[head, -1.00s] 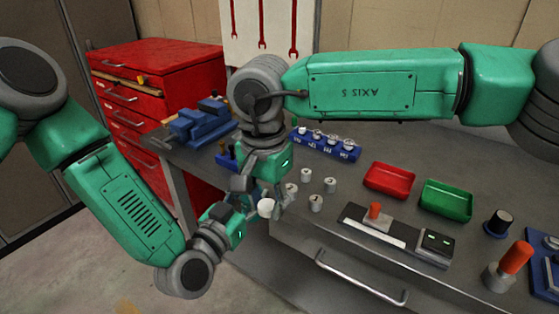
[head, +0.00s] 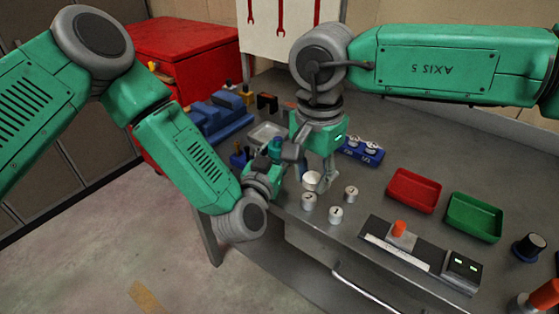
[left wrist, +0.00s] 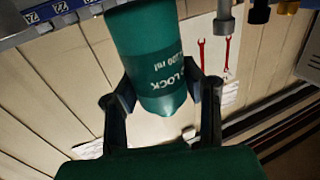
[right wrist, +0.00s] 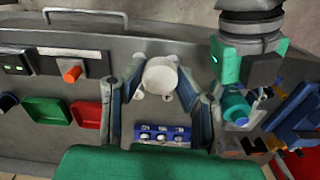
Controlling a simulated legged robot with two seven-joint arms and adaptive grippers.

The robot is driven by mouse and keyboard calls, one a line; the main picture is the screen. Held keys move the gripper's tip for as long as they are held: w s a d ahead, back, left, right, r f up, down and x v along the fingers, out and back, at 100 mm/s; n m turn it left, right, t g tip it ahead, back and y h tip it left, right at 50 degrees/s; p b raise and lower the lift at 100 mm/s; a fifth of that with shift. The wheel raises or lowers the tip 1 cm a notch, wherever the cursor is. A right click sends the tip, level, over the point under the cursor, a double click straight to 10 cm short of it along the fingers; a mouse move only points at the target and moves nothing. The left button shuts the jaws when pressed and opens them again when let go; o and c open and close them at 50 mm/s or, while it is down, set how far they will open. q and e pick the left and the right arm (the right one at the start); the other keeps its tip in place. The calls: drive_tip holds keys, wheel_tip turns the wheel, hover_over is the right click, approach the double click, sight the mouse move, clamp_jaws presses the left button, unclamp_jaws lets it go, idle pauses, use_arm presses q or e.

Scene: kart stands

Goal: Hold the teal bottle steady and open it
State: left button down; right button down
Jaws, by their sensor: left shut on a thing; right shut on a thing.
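The teal bottle (head: 277,145) is in my left gripper (head: 272,165), near the table's left edge. The left wrist view shows the bottle (left wrist: 160,75) between the two fingers, with pale lettering including "LOCK". My right gripper (head: 320,182) is shut on a white round cap-like piece (head: 312,180). This piece (right wrist: 161,76) shows between the fingers of my right gripper (right wrist: 160,95) in the right wrist view. There the bottle (right wrist: 237,106) lies to the right, apart from the white piece. The bottle's mouth is not clear to see.
Several small metal canisters (head: 335,215) stand close to my right gripper. A blue rack (head: 360,150) is behind it. A red tray (head: 413,191), a green tray (head: 474,217) and a device with an orange knob (head: 398,229) are to the right. A blue vise (head: 218,117) and grey tray (head: 266,135) are at left.

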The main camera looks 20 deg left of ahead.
sight(279, 161)
use_arm(q)
drive_tip(key=f, duration=0.3)
drive_tip(key=shift+a+f, duration=0.1)
drive_tip(key=shift+a, duration=0.3)
use_arm(e)
drive_tip(key=shift+a+f, duration=0.1)
drive_tip(key=shift+a, duration=0.35)
use_arm(q)
drive_tip(key=shift+d, duration=0.3)
use_arm(e)
drive_tip(key=shift+d, duration=0.3)
use_arm(q)
drive_tip(key=c, duration=1)
unclamp_jaws()
drive_tip(key=shift+d, duration=0.2)
drive_tip(key=shift+c, duration=0.2)
use_arm(e)
drive_tip(key=shift+d, duration=0.2)
use_arm(q)
drive_tip(key=shift+a, duration=0.15)
use_arm(e)
drive_tip(key=shift+a, duration=0.15)
